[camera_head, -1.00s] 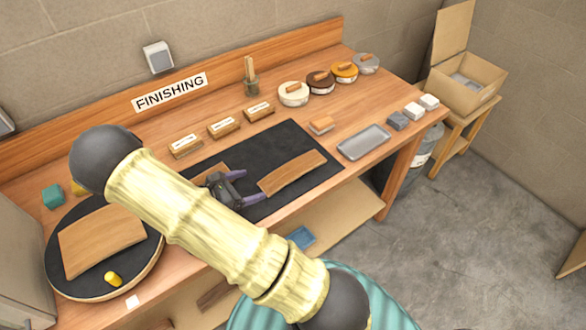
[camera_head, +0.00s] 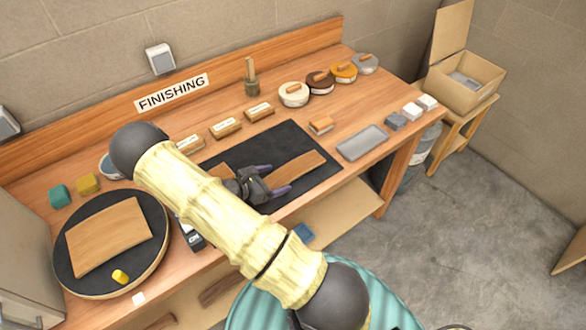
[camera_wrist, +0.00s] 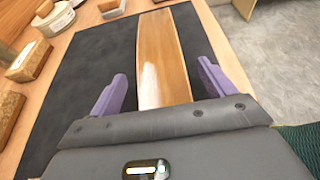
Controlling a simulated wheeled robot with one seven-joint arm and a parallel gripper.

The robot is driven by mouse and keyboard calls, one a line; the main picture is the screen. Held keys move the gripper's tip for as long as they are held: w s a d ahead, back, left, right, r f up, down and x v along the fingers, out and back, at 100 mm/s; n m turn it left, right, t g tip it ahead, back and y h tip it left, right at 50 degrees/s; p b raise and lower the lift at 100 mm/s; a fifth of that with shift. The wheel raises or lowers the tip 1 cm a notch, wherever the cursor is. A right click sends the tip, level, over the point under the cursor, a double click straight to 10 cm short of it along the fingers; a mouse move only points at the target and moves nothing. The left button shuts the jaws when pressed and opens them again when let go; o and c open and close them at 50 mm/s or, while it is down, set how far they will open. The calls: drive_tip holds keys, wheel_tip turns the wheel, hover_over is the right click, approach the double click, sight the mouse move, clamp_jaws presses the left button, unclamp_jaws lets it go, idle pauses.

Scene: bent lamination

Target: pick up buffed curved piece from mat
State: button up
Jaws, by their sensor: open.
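A curved wooden piece (camera_head: 297,171) lies on the black mat (camera_head: 320,190). In the wrist view the piece (camera_wrist: 162,55) runs away from me, with a glossy highlight on its left side. In the wrist view one purple finger of my gripper (camera_wrist: 160,88) is on each side of the piece, with gaps between fingers and wood. I cannot tell the exact height of the fingers above the mat.
A round dark turntable (camera_head: 70,268) at the left bears a wide curved panel (camera_head: 108,236). Labelled wooden blocks (camera_head: 226,127) stand behind the mat, and a small brush-like block (camera_head: 320,125) at its back. A grey tray (camera_head: 362,142) lies to the right.

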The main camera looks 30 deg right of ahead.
sight(289, 172)
drive_tip(key=x, duration=0.2)
drive_tip(key=shift+d+f, duration=0.1)
drive_tip(key=shift+d, duration=0.25)
drive_tip(key=shift+c, duration=0.2)
drive_tip(key=c, duration=1.1)
